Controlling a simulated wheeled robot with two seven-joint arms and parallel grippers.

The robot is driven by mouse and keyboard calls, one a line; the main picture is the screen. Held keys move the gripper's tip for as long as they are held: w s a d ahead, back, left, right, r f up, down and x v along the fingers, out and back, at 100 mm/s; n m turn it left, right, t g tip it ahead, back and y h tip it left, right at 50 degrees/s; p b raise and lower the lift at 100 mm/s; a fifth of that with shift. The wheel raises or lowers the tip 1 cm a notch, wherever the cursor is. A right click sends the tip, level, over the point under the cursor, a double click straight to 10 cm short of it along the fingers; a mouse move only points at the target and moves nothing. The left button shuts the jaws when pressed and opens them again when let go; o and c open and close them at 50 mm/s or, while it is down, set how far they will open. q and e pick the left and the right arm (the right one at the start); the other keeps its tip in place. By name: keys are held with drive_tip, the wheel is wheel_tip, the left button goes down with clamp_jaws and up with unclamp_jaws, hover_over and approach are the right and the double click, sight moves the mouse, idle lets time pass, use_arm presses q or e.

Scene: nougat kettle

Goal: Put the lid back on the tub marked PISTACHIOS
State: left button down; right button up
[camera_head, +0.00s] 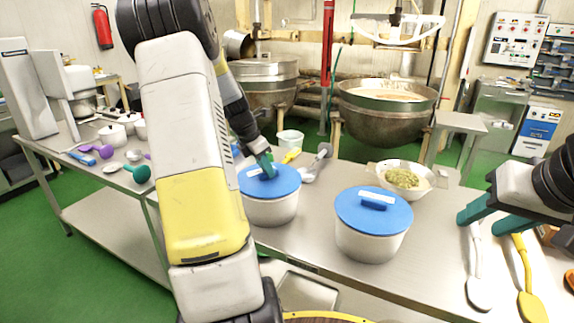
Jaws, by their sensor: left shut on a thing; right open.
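Two white tubs stand on the steel table. The left tub (272,211) has a blue lid (285,184) over its mouth, and the right tub (369,243) wears a blue lid (392,218) with a raised handle. My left gripper (267,172) has teal fingers shut on the handle of the left lid. That lid looks level on the left tub, but I cannot tell whether it is fully seated. The lettering on the tubs is too small to read. My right gripper (482,221) is open and empty at the right, above the table.
A white bowl of green nuts (404,179) stands behind the right tub. A white spatula (477,280) and a yellow spatula (526,287) lie at the right. A small pale container (290,139) stands behind the left tub. My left arm hides part of the table.

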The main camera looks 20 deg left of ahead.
use_arm(q)
drive_tip(key=c, duration=0.7)
unclamp_jaws()
drive_tip(key=shift+r, duration=0.1)
drive_tip(key=shift+r, duration=3.45)
